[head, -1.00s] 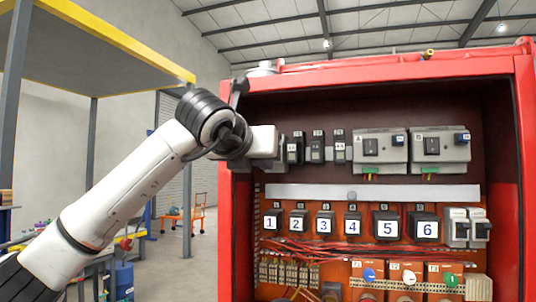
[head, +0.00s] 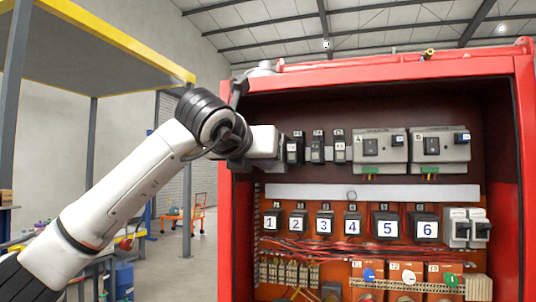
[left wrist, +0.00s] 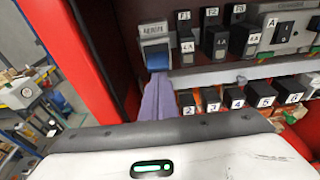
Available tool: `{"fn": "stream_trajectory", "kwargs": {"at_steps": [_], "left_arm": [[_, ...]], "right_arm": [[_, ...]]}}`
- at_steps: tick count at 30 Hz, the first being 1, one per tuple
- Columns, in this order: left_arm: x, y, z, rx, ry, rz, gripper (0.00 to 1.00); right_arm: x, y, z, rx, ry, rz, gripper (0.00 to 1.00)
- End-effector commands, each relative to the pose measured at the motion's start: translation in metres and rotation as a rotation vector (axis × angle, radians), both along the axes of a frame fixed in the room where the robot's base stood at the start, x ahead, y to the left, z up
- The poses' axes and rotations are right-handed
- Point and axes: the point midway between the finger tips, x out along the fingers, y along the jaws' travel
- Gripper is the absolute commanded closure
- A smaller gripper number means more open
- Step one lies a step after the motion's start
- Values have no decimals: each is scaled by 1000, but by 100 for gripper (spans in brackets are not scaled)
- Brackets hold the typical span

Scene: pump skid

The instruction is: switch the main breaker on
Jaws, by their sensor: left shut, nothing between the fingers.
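The main breaker (left wrist: 154,32) appears to be the grey unit with a printed label and a blue lever at the top left of the left wrist view. In the head view it is hidden behind my left gripper and wrist. My left gripper (left wrist: 157,92) is shut and empty, its fingers reaching up to just below the blue lever. I cannot tell whether they touch it. In the head view my left gripper (head: 279,147) is at the cabinet's upper left, by the top row. My right gripper is not in view.
The red cabinet (head: 525,150) frames the panel, its left edge close to my left arm. Small black breakers (head: 317,148) sit just right of the gripper, then two grey switch units (head: 380,147). Numbered black breakers (head: 352,226) fill the row below a pale duct (head: 420,193).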

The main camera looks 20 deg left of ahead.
Motion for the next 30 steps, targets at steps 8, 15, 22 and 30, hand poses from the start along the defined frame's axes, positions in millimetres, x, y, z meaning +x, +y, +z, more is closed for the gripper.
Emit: {"fn": "stream_trajectory", "kwargs": {"at_steps": [8,15,22,30], "left_arm": [[3,4,7,-5,-20,7,100],[2,4,11,-5,-20,7,100],[2,5,20,-6,-22,7,100],[-4,3,8,-2,-8,6,100]], "right_arm": [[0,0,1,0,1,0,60],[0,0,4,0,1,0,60],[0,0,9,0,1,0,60],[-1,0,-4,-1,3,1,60]]}}
